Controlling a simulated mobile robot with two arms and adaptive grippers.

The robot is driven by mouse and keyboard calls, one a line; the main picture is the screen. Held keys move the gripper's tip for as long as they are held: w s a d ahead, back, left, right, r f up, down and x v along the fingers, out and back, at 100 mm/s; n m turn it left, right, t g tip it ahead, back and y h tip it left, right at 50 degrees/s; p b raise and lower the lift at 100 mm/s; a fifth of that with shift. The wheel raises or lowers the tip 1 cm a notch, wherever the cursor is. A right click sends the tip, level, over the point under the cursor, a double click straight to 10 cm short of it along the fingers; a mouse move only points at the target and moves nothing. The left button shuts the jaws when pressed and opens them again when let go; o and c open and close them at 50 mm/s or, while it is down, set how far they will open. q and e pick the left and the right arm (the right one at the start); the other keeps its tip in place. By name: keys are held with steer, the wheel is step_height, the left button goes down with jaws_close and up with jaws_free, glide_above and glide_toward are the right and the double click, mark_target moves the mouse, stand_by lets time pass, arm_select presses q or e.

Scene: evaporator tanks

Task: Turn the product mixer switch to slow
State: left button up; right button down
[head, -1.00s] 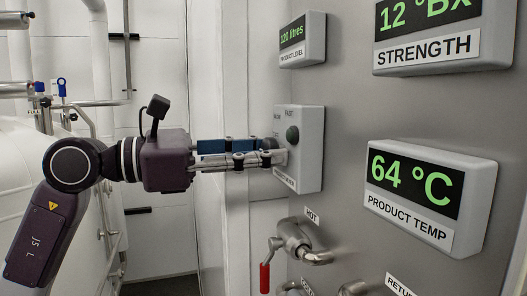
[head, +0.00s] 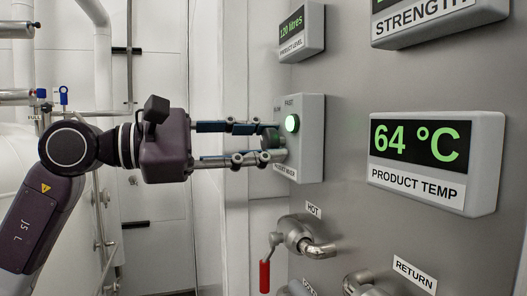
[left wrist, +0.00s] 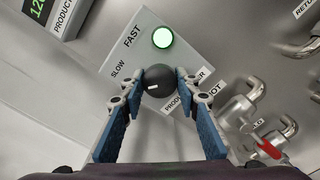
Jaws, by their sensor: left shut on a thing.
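The product mixer box (head: 313,142) is a grey box on the steel panel, labelled SLOW and FAST. Its round green light (head: 292,123) is lit, also in the left wrist view (left wrist: 163,37). Its dark round switch knob (left wrist: 159,79) has a white mark on its lower-left part in the left wrist view. The SLOW label (left wrist: 118,70) is left of the knob there, with FAST (left wrist: 131,36) above. My left gripper (head: 276,143) is shut on the knob, a finger on either side. In the head view the fingers partly hide the knob. My right gripper is not in view.
The product temp display (head: 437,160) reads 64 °C to the right of the box. Below are the hot tap (head: 299,233) with its red lever (head: 265,276) and other pipes. The product level display (head: 301,32) is above.

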arm_select(q)
steer(key=shift+m, duration=0.6)
steer(key=shift+b, duration=0.3)
steer(key=o, duration=1.2)
steer(key=shift+c, duration=0.2)
steer(key=v, duration=1.2)
